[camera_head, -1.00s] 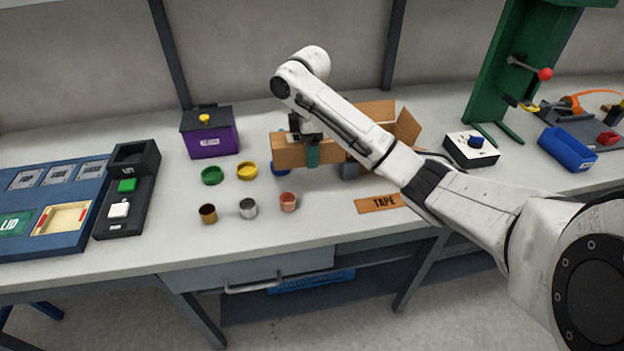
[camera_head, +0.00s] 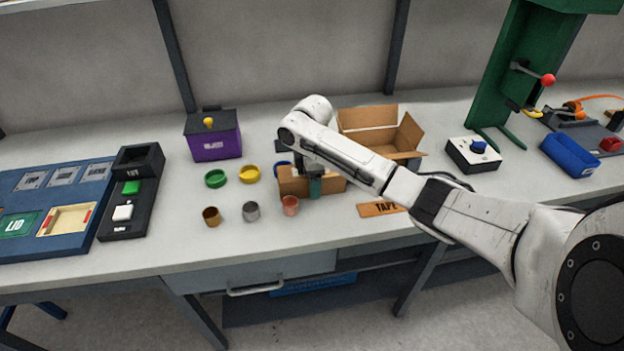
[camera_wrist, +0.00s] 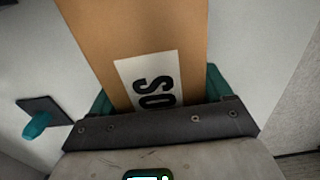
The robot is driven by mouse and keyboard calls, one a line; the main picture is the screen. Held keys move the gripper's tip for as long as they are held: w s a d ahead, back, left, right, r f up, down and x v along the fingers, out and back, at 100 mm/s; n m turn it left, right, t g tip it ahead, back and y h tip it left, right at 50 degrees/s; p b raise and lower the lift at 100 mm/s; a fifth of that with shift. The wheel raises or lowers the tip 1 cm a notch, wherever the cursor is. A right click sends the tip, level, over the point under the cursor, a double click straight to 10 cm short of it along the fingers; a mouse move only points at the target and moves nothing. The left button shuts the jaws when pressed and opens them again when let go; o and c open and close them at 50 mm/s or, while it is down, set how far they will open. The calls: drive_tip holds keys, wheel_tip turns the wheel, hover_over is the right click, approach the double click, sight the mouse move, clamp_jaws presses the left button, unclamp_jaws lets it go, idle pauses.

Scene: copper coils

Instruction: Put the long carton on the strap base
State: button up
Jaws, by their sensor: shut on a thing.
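The long carton (camera_head: 291,187) is a brown box in the middle of the table, behind the copper-coloured cup. It also shows in the wrist view (camera_wrist: 135,25), with a white label printed in black. My gripper (camera_head: 312,183) is shut on the carton, its green fingers on either side of it. My arm and gripper hide part of the carton. I cannot tell whether it touches the table. A dark grey plate with an orange strap (camera_head: 590,136), which looks like the strap base, lies at the far right, away from my gripper.
An open cardboard box (camera_head: 395,146) stands just behind my arm. Several small cups and rings, including a green ring (camera_head: 216,179), lie left of the carton. A TAPE strip (camera_head: 380,209) lies to the right. A blue bin (camera_head: 569,155) and green press (camera_head: 510,75) stand at right.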

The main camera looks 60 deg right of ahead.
drive_tip(key=shift+f, duration=0.1)
drive_tip(key=o, duration=1.2)
drive_tip(key=shift+o, duration=0.2)
